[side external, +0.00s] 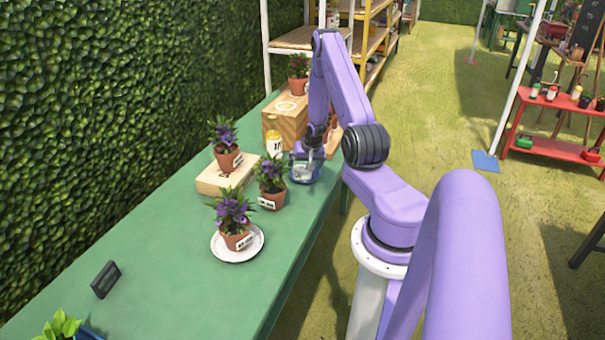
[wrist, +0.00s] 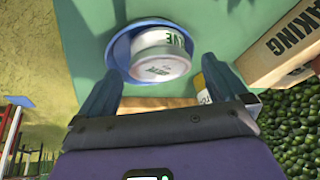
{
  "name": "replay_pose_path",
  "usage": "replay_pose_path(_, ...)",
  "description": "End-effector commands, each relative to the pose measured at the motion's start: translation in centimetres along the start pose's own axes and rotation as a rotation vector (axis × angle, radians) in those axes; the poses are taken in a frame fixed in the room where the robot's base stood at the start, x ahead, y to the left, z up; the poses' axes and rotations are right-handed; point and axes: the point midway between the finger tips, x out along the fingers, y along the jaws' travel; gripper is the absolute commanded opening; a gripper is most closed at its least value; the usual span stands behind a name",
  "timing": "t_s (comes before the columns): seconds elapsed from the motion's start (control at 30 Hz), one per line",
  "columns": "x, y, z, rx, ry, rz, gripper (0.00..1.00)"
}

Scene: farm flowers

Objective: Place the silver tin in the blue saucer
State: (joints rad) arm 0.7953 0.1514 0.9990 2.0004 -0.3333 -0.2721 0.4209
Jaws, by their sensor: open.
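The silver tin (wrist: 160,62) sits inside the blue saucer (wrist: 120,46) in the wrist view, its round end facing the camera and printed lettering on its side. My gripper (wrist: 160,84) is open, with one blue finger on each side of the tin and clear space between them. In the side view my gripper (side external: 308,158) is just above the blue saucer (side external: 304,178) near the table's right edge. The tin is small and partly hidden there by my gripper. Whether it stands level in the saucer is hard to tell.
Potted purple flowers (side external: 272,186) stand just left of the saucer, one on a white plate (side external: 238,254). A yellow-white can (side external: 274,144) and a wooden box (side external: 285,123) stand behind. The front of the green table (side external: 170,290) is mostly clear.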

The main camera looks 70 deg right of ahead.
Motion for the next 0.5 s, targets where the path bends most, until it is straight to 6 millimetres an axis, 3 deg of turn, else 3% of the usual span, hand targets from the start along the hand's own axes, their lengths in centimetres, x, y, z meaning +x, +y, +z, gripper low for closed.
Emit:
replay_pose_path(0.37,0.96,-0.06,0.03,-0.001,0.000,-0.001,1.00)
replay_pose_path(0.4,0.95,-0.06,0.03,-0.001,0.000,-0.001,0.94)
replay_pose_path(0.5,0.94,-0.06,0.03,-0.001,0.000,-0.001,0.61)
